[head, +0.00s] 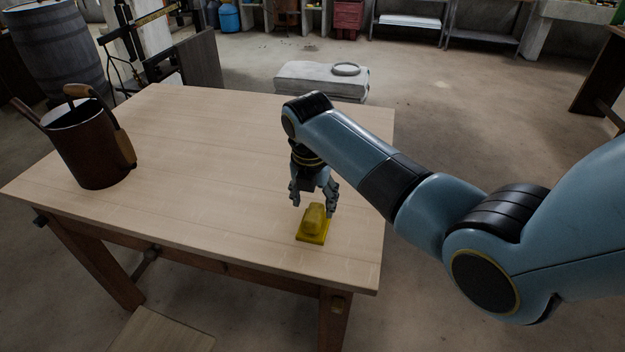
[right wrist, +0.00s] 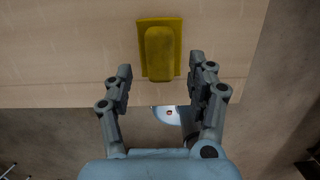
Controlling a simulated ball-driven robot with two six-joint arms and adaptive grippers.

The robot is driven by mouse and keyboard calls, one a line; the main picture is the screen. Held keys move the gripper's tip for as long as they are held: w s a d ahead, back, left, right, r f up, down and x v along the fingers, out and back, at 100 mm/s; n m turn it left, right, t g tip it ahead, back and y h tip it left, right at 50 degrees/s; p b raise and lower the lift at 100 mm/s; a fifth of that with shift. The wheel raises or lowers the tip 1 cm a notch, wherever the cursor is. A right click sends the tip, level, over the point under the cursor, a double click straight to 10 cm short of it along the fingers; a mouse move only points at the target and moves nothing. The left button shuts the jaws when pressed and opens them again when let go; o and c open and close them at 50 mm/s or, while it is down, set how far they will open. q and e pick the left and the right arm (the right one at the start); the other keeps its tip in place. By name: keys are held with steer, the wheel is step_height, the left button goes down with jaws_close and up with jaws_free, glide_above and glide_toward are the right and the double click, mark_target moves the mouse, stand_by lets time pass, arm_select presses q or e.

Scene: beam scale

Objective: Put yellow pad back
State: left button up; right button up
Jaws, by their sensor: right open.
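The yellow pad (head: 312,236) lies on the wooden table (head: 190,150) near its front right corner. My left gripper is not in view.
A dark mug-like container (head: 88,150) with a wooden handle stands at the table's left. A beam scale (head: 140,22) stands behind the table's far left. A low pale block (head: 300,80) with a ring on it is beyond the far edge. The table's middle is clear.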

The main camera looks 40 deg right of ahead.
mark_target(312, 218)
step_height(312, 218, up, 7)
steer(key=shift+s+a+r, duration=0.15)
steer(key=shift+s+a, duration=0.25)
